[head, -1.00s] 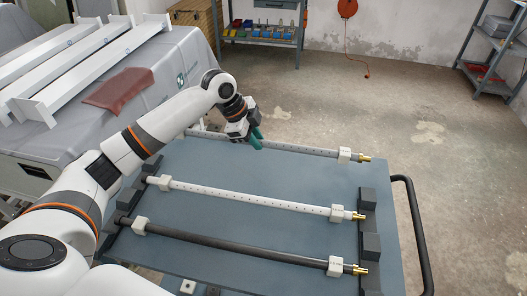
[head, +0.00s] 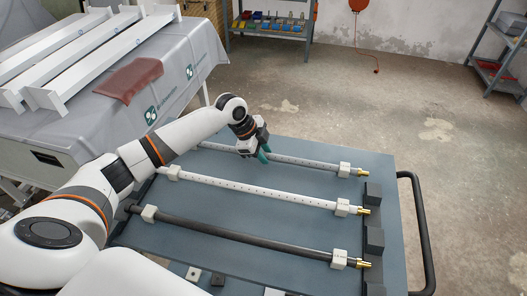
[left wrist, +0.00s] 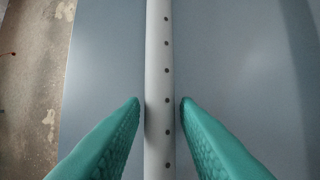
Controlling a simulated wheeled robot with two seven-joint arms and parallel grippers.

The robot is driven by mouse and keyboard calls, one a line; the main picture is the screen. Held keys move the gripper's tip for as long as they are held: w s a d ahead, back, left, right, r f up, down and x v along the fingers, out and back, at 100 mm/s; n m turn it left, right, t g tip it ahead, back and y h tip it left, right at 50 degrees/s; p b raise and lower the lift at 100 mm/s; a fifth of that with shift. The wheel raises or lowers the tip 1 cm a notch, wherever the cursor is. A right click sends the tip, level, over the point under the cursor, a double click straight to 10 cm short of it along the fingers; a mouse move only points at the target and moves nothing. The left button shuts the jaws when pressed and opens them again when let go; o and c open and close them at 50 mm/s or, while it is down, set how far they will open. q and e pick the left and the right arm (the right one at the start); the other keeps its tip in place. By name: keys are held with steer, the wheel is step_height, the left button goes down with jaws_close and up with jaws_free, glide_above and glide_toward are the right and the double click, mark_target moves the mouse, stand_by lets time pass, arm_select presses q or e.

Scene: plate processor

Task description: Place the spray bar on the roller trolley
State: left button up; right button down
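In the left wrist view the bar (left wrist: 159,60) runs between the two green fingers (left wrist: 160,105), with narrow gaps on both sides. The left gripper is open and holds nothing. A second white holed bar (head: 265,191) lies in the middle. My right gripper is not in view.
A dark bar (head: 240,237) lies nearest me on the trolley. Dark rests stand at the right, beside a black handle (head: 422,235). At left, a grey-covered table (head: 185,95) carries white beams and a red cloth (head: 130,80). Shelving stands behind; the floor at right is clear.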

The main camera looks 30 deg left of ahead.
arm_select(q)
steer(key=shift+r, duration=0.1)
steer(key=v, duration=1.2)
steer(key=shift+b, duration=0.4)
